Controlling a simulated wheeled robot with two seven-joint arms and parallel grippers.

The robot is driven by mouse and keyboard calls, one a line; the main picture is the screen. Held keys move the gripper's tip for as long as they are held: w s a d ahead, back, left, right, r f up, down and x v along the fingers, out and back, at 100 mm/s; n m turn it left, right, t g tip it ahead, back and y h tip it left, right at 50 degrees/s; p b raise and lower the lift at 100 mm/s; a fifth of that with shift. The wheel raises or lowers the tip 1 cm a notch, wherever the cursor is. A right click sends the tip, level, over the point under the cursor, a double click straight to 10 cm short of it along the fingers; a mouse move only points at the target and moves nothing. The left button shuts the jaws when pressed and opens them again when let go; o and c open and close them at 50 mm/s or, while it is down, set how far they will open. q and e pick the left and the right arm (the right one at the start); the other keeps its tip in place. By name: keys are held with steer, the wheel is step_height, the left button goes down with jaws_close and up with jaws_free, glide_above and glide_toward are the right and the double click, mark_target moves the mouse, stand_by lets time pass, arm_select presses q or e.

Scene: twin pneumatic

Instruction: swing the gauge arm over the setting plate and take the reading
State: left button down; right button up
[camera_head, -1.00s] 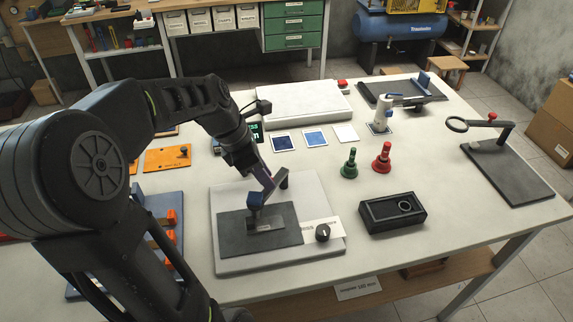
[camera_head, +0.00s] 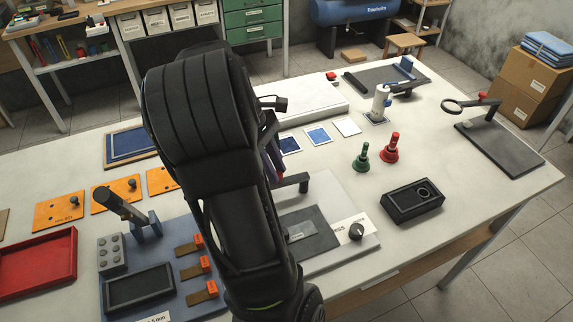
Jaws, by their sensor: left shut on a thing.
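The gauge stand's pale base (camera_head: 340,190) lies near the table's middle. On it is a dark plate (camera_head: 322,243) with a small grey strip (camera_head: 299,232), which may be the setting plate. A short dark post with the gauge arm (camera_head: 290,184) stands at the base's back. The gauge arm runs left from the post and passes out of sight behind my left arm. My left gripper (camera_head: 275,163) is mostly hidden behind my own arm. It is shut, apparently on the hidden part of the gauge arm. My right gripper is not in view.
A black knob (camera_head: 356,231) sits at the base's front right. Green (camera_head: 362,157) and red (camera_head: 390,149) bell-shaped pieces and a black box (camera_head: 411,201) stand to the right. A blue-grey board (camera_head: 205,255) with orange-tagged pieces and a black tray lies left.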

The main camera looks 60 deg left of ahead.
arm_select(q)
steer(key=shift+w+a+m+g, duration=0.1)
steer(key=shift+a+m+g, duration=0.2)
steer(key=shift+a+m, duration=0.3)
steer(key=shift+d, duration=0.1)
steer(key=c, duration=1.3)
jaws_free()
steer(key=shift+o, duration=0.3)
